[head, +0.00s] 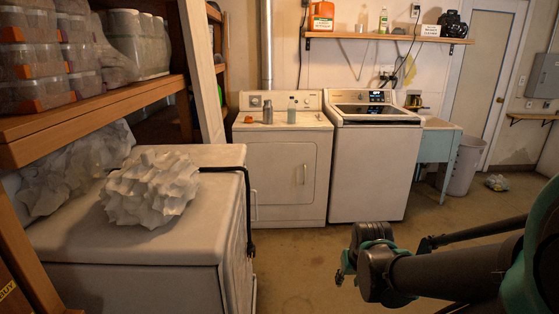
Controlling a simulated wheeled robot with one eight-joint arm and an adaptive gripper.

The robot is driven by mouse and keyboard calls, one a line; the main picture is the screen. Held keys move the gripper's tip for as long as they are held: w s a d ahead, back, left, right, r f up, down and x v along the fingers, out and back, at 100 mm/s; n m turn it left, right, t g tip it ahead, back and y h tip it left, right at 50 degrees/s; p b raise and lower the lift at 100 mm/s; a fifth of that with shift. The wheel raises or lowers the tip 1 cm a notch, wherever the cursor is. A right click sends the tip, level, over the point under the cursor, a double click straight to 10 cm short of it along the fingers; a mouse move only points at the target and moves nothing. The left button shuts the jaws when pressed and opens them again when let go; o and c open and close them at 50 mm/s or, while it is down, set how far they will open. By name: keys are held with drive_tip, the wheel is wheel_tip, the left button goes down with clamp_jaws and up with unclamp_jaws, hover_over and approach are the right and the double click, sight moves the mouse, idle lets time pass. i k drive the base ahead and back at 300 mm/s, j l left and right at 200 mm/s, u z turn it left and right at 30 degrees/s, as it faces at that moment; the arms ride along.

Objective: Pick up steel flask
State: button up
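A small grey metallic bottle, which looks like the steel flask (267,112), stands upright on top of the white front-loading machine (286,165) at the back wall. A greenish bottle (291,110) stands just to its right, a small gap apart. My gripper (346,268) is low at the lower right, in front of the machines and well apart from the flask. It is seen from behind and the side, partly hidden by my own arm, so its fingers are unclear. I see nothing held in it.
A white top-loading washer (372,160) stands right of the flask's machine. A white chest (140,250) with a crumpled pale object (150,187) fills the left foreground. A wall shelf (390,38) hangs above. Bare floor (300,255) lies between. A bin (464,165) stands right.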

sight(268, 113)
drive_tip(key=i, duration=1.9)
